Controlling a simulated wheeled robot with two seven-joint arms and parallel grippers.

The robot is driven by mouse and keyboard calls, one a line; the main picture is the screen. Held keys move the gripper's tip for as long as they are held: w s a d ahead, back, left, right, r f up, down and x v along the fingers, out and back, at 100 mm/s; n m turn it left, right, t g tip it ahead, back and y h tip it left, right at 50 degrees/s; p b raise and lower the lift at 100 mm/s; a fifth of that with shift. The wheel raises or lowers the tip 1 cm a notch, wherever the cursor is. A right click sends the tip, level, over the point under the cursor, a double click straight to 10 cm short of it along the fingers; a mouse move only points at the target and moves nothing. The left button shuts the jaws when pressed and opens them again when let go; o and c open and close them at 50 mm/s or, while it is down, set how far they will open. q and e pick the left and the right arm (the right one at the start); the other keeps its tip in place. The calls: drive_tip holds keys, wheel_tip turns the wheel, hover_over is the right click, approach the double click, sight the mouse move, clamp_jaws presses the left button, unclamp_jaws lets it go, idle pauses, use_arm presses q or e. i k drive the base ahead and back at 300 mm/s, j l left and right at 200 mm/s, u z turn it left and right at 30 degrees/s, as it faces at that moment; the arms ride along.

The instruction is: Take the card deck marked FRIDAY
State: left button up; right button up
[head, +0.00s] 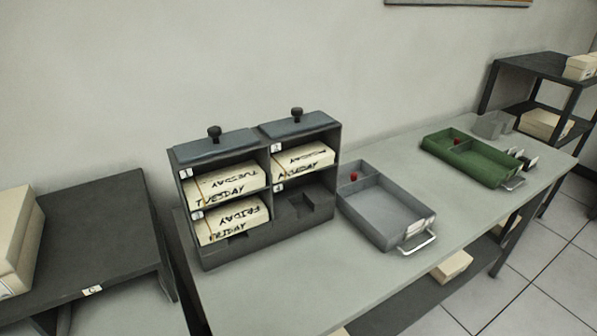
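The cream card deck marked FRIDAY (233,219) lies in the lower left compartment of the dark grey rack (270,236) on the table. A deck marked TUESDAY (226,184) lies in the compartment directly above it. A third deck (303,159) lies in the upper right compartment; its marking looks like MONDAY but is hard to read. The lower right compartment holds no deck. Neither of my grippers is in view.
A grey tray (402,242) with a metal handle stands right of the rack, and a green tray (457,172) farther right. A dark side table (95,232) with cream boxes (12,240) is at left. The table's front strip is clear.

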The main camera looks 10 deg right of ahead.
sight(218, 223)
drive_tip(key=i+l+u, duration=0.1)
drive_tip(key=l, duration=0.75)
drive_tip(key=l+u, duration=0.15)
drive_tip(key=l, duration=0.7)
